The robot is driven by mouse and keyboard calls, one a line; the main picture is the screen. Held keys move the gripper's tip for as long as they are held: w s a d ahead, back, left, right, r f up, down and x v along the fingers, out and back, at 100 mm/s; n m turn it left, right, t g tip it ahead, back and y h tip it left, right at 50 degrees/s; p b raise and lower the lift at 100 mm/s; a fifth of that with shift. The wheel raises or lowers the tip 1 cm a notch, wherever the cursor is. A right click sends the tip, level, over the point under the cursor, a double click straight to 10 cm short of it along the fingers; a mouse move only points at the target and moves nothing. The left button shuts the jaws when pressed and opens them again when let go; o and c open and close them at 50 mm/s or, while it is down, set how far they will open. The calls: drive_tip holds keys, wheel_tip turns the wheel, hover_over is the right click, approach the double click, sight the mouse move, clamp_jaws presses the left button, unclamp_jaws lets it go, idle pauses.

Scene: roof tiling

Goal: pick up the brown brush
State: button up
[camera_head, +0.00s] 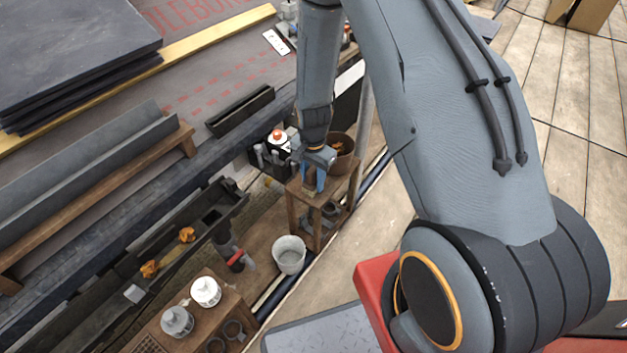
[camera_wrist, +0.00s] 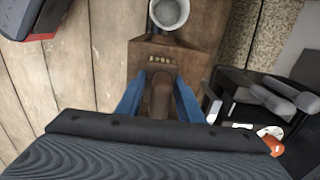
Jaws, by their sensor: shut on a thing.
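The brown brush (camera_wrist: 160,97) is between the two blue fingers of my gripper (camera_wrist: 159,95) in the wrist view, and the fingers are shut on it. Its brown body points away from the wrist, with a paler row of small marks at its far end. In the head view my gripper (camera_head: 314,182) is low over a small wooden stool (camera_head: 322,201). The brush is mostly hidden there by the fingers. I cannot tell whether the brush still touches the stool top.
A brown bucket (camera_head: 341,146) stands right behind my gripper. A black caddy with an orange-capped bottle (camera_head: 277,138) is to its left. A pale bucket (camera_head: 289,254) stands in front of the stool. A gutter rack (camera_head: 180,235) lies left; open boards lie right.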

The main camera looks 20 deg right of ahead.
sight(313, 168)
wheel_tip(313, 168, up, 10)
drive_tip(key=shift+f+p, duration=0.1)
drive_tip(key=shift+p, duration=0.9)
